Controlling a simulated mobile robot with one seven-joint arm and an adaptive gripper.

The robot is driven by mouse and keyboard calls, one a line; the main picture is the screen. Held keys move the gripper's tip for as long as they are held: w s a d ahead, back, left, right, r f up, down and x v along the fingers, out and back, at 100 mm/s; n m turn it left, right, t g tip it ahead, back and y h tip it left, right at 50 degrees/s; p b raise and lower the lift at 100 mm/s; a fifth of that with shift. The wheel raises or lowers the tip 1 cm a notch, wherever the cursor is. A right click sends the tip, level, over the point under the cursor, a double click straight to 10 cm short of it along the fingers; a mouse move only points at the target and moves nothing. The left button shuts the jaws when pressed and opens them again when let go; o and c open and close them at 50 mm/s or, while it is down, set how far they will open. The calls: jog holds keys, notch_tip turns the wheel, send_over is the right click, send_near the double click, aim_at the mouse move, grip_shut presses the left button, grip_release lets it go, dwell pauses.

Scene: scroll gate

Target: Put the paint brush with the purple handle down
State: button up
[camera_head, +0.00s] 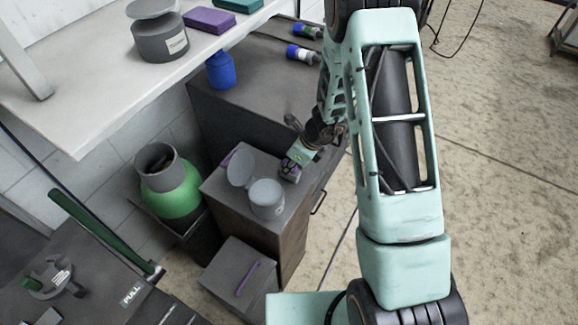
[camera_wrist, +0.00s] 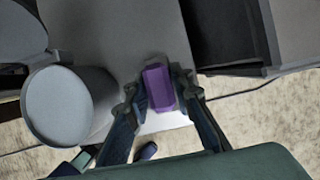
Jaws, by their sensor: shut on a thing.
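My gripper (camera_head: 297,160) is low over the right end of the small grey cabinet top (camera_head: 225,188). In the wrist view my gripper (camera_wrist: 158,92) has its two fingers on either side of a purple block-shaped thing (camera_wrist: 158,88), shut on it. The purple thing also shows below the fingers in the head view (camera_head: 290,172). No bristles show on it, so I cannot tell if it is the paint brush. I cannot tell whether it touches the top. A thin purple bar (camera_head: 248,278) is on the lower grey box (camera_head: 232,270).
A green container (camera_head: 170,185) stands further left. A white shelf (camera_head: 105,95) overhangs at upper left. A darker counter (camera_head: 255,85) lies behind.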

jog(key=shift+f, duration=0.2)
jog(key=o, duration=1)
jog(key=shift+r, duration=0.1)
jog(key=shift+r, duration=0.15)
jog(key=shift+r, duration=0.25)
jog(key=p+v, duration=0.2)
jog(key=v, duration=0.9)
jog(key=shift+s+d+r, duration=0.1)
jog(key=shift+r, duration=0.15)
